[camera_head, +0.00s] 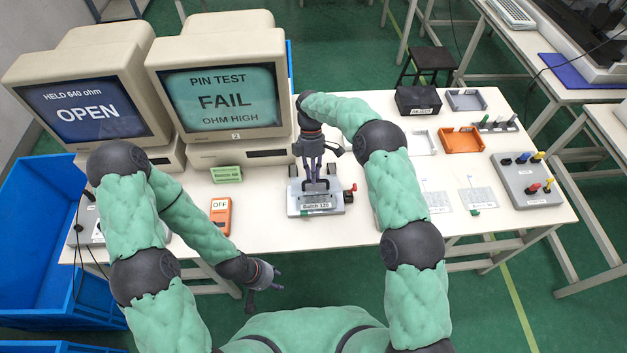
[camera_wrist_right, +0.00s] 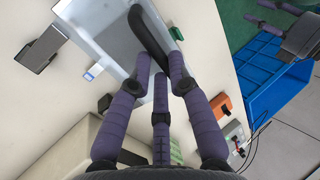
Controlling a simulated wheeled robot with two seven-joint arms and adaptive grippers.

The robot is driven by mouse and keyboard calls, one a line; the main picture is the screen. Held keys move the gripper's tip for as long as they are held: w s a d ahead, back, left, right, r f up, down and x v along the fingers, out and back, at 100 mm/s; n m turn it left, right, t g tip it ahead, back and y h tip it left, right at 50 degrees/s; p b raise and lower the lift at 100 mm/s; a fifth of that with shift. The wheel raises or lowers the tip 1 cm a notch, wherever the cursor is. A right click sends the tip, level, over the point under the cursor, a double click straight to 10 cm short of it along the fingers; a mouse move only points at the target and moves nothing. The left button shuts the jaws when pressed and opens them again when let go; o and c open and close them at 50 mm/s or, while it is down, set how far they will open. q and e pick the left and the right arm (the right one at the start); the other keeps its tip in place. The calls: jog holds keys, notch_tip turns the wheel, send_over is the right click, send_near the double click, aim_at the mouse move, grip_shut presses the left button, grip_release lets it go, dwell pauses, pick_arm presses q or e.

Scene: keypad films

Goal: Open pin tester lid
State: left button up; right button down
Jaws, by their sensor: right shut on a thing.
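The pin tester (camera_head: 303,212) is a grey box with a "Batch 120" label, near the front middle of the table. My right gripper (camera_head: 316,183) reaches down over it from behind. In the right wrist view its fingers (camera_wrist_right: 160,75) are shut on the black handle (camera_wrist_right: 150,33) on the tester's grey top (camera_wrist_right: 108,28). The lid appears to lie flat; its edge is partly hidden by the gripper. My left gripper (camera_head: 265,286) is open and empty, low in front of the table's front edge.
An orange meter reading "OFF" (camera_head: 220,214) and a green block (camera_head: 227,174) lie left of the tester. Two monitors stand behind; one reads "FAIL" (camera_head: 226,101), the other "OPEN" (camera_head: 86,113). Trays and a grey terminal box (camera_head: 527,180) are at right. A blue bin (camera_head: 36,225) stands left.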

jog(key=shift+w+r, duration=0.55)
jog(key=shift+w, duration=0.15)
jog(key=shift+w+r, duration=0.5)
jog(key=shift+w, duration=0.2)
jog(key=c, duration=1.1)
grip_release()
jog(key=shift+w+f, duration=0.2)
jog(key=shift+w, duration=0.15)
jog(key=shift+c, duration=0.2)
jog(key=shift+s+r, duration=0.15)
jog(key=shift+s, duration=0.05)
jog(key=v, duration=0.7)
jog(key=shift+r, duration=0.25)
